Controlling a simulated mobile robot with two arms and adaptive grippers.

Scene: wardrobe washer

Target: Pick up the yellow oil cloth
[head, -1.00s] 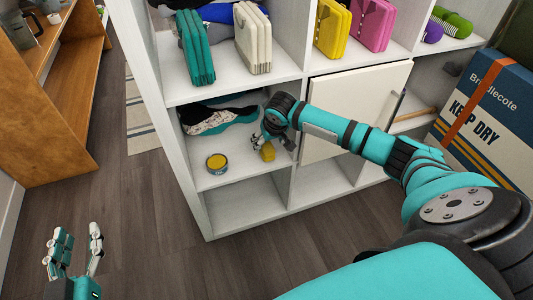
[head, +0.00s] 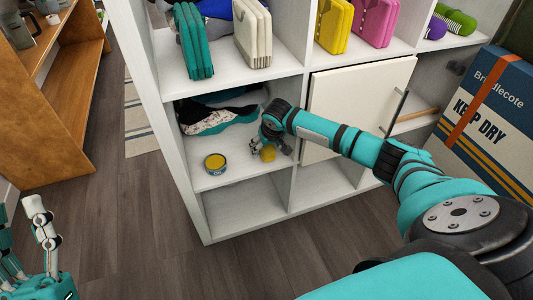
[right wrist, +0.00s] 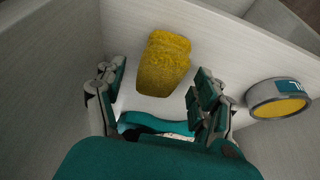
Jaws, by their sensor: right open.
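The yellow oil cloth (head: 268,155) is a small fuzzy roll on a white shelf, in the middle-row compartment. It shows whole in the right wrist view (right wrist: 163,64). My right gripper (head: 267,143) is open and empty inside that compartment, close to the cloth. In the right wrist view its fingers (right wrist: 160,90) are spread, with the cloth just beyond and between them, apart from both. My left gripper (head: 22,225) is at the lower left edge, partly cut off, with its fingers apart and nothing seen between them.
A round tin with a yellow top (head: 215,163) stands left of the cloth, and beside the right finger in the wrist view. Folded clothes (head: 215,118) lie behind. A white door (head: 355,95) is right of the compartment. Shelf walls are close around my right gripper.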

